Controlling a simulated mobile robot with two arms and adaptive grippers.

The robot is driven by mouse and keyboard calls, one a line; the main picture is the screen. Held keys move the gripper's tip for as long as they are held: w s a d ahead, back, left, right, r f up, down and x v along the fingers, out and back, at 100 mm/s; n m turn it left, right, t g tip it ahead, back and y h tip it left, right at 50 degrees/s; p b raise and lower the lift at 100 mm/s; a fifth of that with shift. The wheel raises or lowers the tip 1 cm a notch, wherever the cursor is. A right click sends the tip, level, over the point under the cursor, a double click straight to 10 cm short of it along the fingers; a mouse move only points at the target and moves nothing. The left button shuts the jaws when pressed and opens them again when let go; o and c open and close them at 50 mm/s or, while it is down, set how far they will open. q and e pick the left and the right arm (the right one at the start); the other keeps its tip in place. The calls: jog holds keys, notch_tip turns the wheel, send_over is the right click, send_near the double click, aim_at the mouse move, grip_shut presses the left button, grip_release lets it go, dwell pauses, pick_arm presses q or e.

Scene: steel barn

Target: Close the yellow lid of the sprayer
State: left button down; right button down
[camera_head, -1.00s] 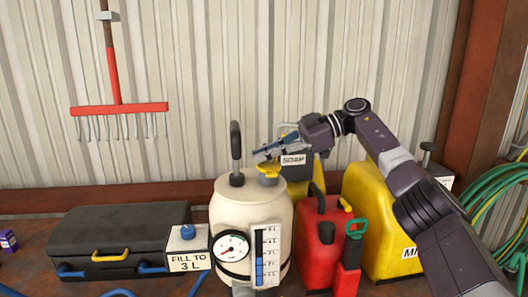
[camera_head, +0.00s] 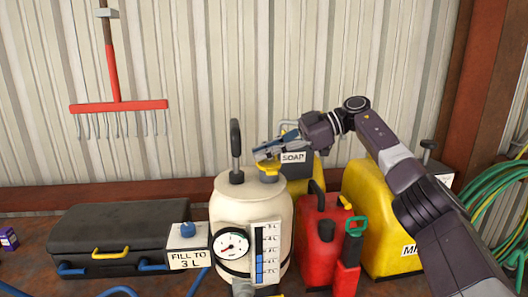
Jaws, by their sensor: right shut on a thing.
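The sprayer (camera_head: 235,207) is a cream tank with a pressure gauge, a level scale and a black pump handle. Its yellow lid (camera_head: 269,171) is on the top right of the tank. My right gripper (camera_head: 265,152) reaches in from the right above the tank. Its fingers are closed on the top of the yellow lid, and the lid's body shows just below them. My left gripper is not in view.
A red can (camera_head: 318,236) and yellow containers (camera_head: 374,205) stand right of the sprayer. The soap container (camera_head: 306,172) is behind the gripper. Green hose (camera_head: 500,195) hangs at right.

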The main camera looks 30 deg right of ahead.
jog(key=c, duration=2.2)
grip_release()
jog(key=shift+w+d+f, duration=0.1)
jog(key=shift+w+f, duration=0.05)
jog(key=shift+f, duration=0.2)
jog(key=shift+c, duration=0.2)
jog(key=shift+o, duration=0.7)
jog(key=shift+w, duration=0.2)
jog(key=shift+s+r, duration=0.15)
jog(key=shift+s, duration=0.05)
jog(key=v, duration=0.7)
jog(key=shift+s+d+r, duration=0.1)
jog(key=shift+s+d, duration=0.05)
jog(key=shift+d, duration=0.05)
